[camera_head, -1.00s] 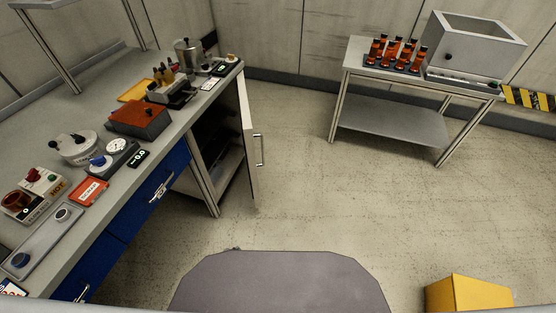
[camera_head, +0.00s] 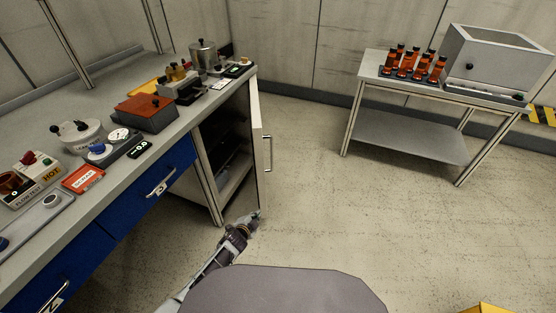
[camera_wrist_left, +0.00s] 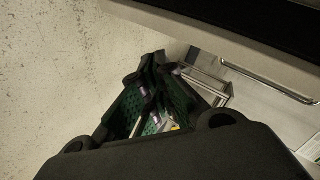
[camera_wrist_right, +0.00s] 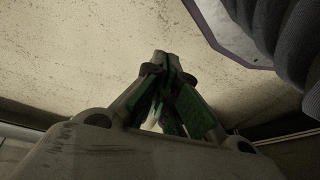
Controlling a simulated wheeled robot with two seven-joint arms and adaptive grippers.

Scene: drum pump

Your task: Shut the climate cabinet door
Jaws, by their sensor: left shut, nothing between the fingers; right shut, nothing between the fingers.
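The cabinet (camera_head: 228,140) under the far end of the bench stands open in the head view, its inside dark with a shelf. Its pale door (camera_head: 258,150) is swung out toward the open floor, with a bar handle (camera_head: 268,153) on the outer face. My left gripper (camera_head: 254,216) is shut and empty, low by the door's bottom edge; I cannot tell if it touches. The left wrist view shows its closed fingers (camera_wrist_left: 158,60) near a pale panel with a bar handle (camera_wrist_left: 270,82). My right gripper (camera_wrist_right: 165,62) is shut and empty over floor, outside the head view.
The bench (camera_head: 100,205) holds instruments and has blue drawers (camera_head: 150,188) with handles. A side table (camera_head: 410,138) with orange bottles (camera_head: 412,64) and a grey box (camera_head: 492,62) stands at the back right. A yellow object (camera_head: 487,308) shows at the bottom right. The middle floor is clear.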

